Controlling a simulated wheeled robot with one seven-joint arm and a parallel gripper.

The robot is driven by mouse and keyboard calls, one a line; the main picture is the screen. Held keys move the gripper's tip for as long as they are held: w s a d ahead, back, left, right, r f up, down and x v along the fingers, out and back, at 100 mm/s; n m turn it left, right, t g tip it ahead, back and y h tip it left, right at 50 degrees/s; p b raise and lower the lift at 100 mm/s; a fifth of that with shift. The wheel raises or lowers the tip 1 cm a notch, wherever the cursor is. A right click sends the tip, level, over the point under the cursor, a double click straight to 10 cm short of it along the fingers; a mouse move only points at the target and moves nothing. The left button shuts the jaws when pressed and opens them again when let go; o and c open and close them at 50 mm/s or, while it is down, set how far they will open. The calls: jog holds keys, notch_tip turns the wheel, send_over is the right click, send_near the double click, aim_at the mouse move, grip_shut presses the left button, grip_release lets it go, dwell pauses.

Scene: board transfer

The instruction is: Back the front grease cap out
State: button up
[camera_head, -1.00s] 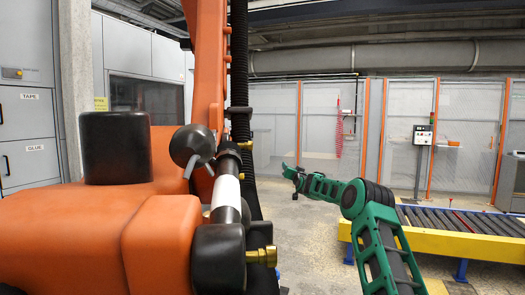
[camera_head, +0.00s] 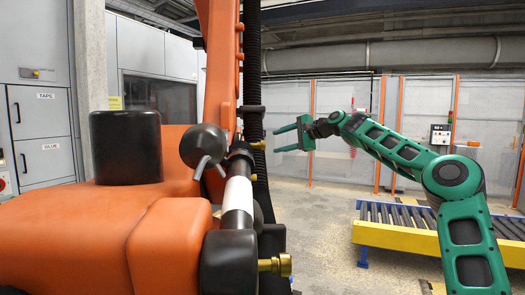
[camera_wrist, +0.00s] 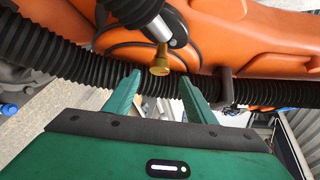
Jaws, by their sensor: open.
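Two brass grease caps stick out to the right from the orange machine (camera_head: 95,235) in the head view. The nearer grease cap (camera_head: 275,264) is low, on the black housing (camera_head: 228,265). The farther grease cap (camera_head: 258,145) is higher, by the black hose. My gripper (camera_head: 278,140) is open and empty at about the farther cap's height, a little to its right, fingers pointing left. In the wrist view a brass cap (camera_wrist: 160,62) shows just beyond and between my open fingertips (camera_wrist: 160,76), apart from them. I cannot tell for sure which cap this is.
A ribbed black hose (camera_head: 253,75) runs upright behind the farther cap; a ribbed hose (camera_wrist: 100,72) also crosses behind my fingers in the wrist view. A yellow roller conveyor (camera_head: 400,238) stands at the right. The floor between machine and conveyor is clear.

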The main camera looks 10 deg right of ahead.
aim_at(263, 145)
jog(key=x, duration=0.9)
jog(key=shift+w+a, duration=0.1)
jog(key=shift+w, duration=0.1)
jog(key=c, duration=1)
